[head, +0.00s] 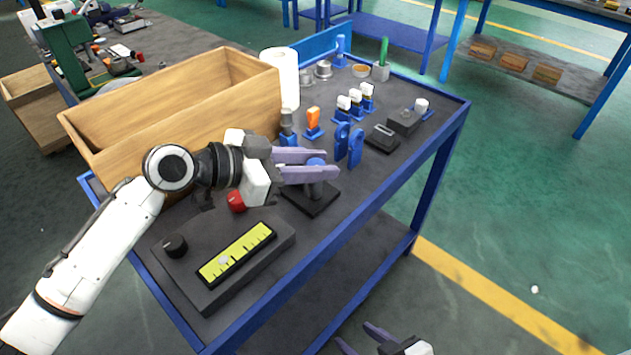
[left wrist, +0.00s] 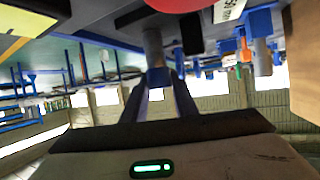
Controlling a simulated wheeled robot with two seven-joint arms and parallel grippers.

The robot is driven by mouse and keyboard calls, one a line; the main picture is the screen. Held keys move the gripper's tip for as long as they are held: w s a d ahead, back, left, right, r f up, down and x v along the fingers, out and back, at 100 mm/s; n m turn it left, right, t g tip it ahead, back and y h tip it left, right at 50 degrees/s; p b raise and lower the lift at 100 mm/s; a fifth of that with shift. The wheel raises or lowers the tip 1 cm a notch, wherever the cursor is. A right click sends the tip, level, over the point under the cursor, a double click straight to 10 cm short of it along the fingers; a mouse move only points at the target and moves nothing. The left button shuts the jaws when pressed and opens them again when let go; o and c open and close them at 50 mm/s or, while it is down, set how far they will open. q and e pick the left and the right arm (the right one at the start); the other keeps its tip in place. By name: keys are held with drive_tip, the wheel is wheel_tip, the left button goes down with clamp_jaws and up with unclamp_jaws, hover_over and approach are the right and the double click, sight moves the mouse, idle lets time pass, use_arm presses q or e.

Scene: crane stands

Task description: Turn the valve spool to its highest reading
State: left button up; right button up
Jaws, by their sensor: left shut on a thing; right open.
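A grey upright post with a blue top (head: 316,163), seemingly the valve spool, stands on a square black base (head: 311,201). My left gripper (head: 318,165) is shut on its upper part, fingers level, coming from the left. In the left wrist view the blue part (left wrist: 158,76) sits between the fingertips, with the grey post (left wrist: 152,45) beyond it. A dark box with a yellow scale (head: 250,239) lies nearer; a pale marker (head: 224,260) is toward the scale's left end. My right gripper (head: 358,338) is open and empty at the bottom edge, off the cart.
A black knob (head: 175,245) is on the scale box and a red knob (head: 236,201) is behind it. A long wooden box (head: 170,110) stands at the left. Blue clips (head: 355,147), an orange-topped piece (head: 313,118) and a white roll (head: 281,78) stand farther back.

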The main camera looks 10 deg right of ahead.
use_arm(q)
drive_tip(key=shift+w+f+m+g+b, duration=0.1)
drive_tip(key=shift+f+m+g+b, duration=0.15)
drive_tip(key=shift+b, duration=0.25)
drive_tip(key=shift+r, duration=0.25)
use_arm(e)
drive_tip(key=shift+s+d+f, duration=0.1)
drive_tip(key=shift+s+f, duration=0.1)
drive_tip(key=shift+f, duration=0.25)
drive_tip(key=shift+s+f, duration=0.2)
drive_tip(key=shift+f, duration=0.25)
use_arm(q)
drive_tip(key=o, duration=1)
drive_tip(key=shift+o, duration=0.2)
use_arm(e)
drive_tip(key=shift+w+r, duration=0.15)
drive_tip(key=shift+w, duration=0.05)
use_arm(q)
drive_tip(key=shift+a, duration=0.2)
drive_tip(key=v, duration=1)
